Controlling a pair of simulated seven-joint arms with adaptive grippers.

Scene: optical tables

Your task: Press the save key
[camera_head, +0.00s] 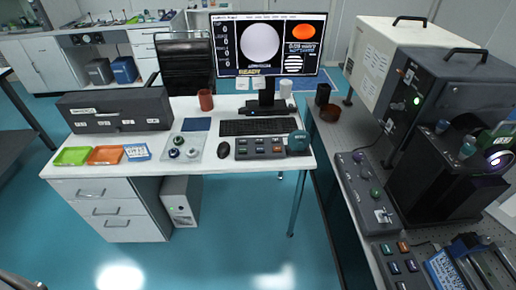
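A dark key panel (261,148) with several small coloured keys lies on the white desk, in front of the keyboard. A second key panel (398,265) with several coloured keys lies at the lower right, on the optical table. The key lettering is too small to read, so I cannot tell which key is save. The monitor (268,45) at the back of the desk shows a large pale disc, an orange shape and a "READY" line. Neither gripper can be made out in the head view.
On the desk (165,152) are a keyboard (256,127), mouse (223,152), dark round object (298,141), red-brown mug (205,100), green tray (72,156), orange tray (105,155) and grey box (115,111). Tall instruments (450,100) crowd the right. Open floor (240,230) lies in front.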

